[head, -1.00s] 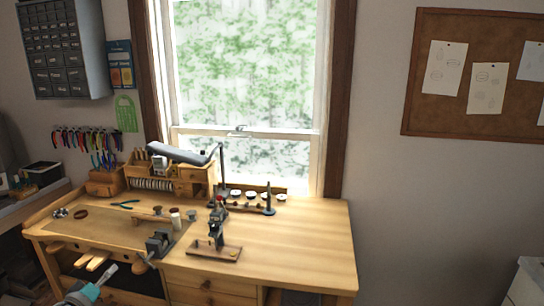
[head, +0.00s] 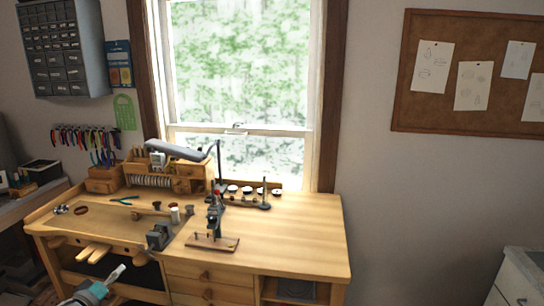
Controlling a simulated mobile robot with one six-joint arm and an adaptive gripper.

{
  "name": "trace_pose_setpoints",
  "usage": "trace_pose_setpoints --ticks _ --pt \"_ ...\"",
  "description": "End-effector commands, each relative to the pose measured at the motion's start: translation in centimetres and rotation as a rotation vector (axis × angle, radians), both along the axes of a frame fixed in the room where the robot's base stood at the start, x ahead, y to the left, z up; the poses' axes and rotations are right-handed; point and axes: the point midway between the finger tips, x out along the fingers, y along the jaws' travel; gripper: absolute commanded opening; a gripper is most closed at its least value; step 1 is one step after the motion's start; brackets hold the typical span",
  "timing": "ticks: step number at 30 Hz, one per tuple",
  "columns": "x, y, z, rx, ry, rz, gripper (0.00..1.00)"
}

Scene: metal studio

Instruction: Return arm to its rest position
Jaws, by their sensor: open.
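My gripper (head: 115,273) shows small at the bottom left of the head view, at the end of my grey and teal wrist. It is in front of the workbench (head: 290,235), near its front edge and below the wooden bench pegs. Its jaws are open, and I see nothing between them. The rest of my arm is cut off by the bottom edge of the picture.
A grey vise (head: 160,237) sits at the bench's front edge, and a small press-like stand (head: 214,240) is to its right. A wooden organizer (head: 185,175) and lamp are behind. The bench's right part is clear. A pale cabinet (head: 520,280) stands at lower right.

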Motion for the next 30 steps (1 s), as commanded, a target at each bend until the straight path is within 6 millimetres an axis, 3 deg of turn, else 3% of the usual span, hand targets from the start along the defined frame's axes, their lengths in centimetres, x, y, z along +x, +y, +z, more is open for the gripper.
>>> trace_pose_setpoints --ticks 11,21,30 --pt "3.4 -6.0 -2.8 0.002 0.108 -0.096 0.53" --pt "7.8 -17.2 -7.9 0.027 0.320 -0.259 0.53" --pt "9.5 -27.1 -12.5 0.079 0.526 -0.387 0.53"
